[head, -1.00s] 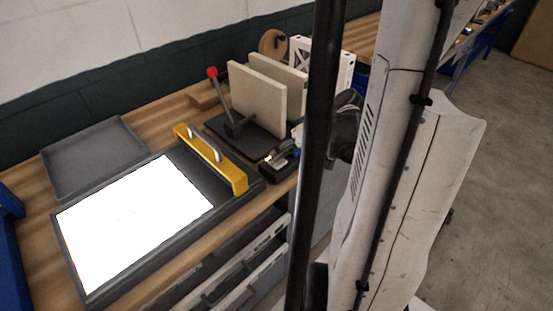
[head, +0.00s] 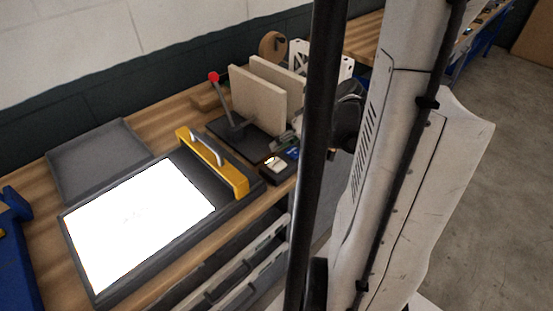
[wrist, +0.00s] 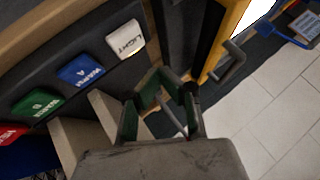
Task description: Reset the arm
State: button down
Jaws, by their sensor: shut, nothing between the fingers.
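A lever press (head: 231,117) with a red knob and two upright tan boards (head: 257,100) stand behind the box. A lit white panel (head: 138,222) with a yellow handled bar (head: 239,180) and a grey tray (head: 97,160) lie left. The floor (head: 500,180) at right is clear.

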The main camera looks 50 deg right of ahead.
jog(key=shift+r+p, duration=0.65)
jog(key=shift+r, duration=0.45)
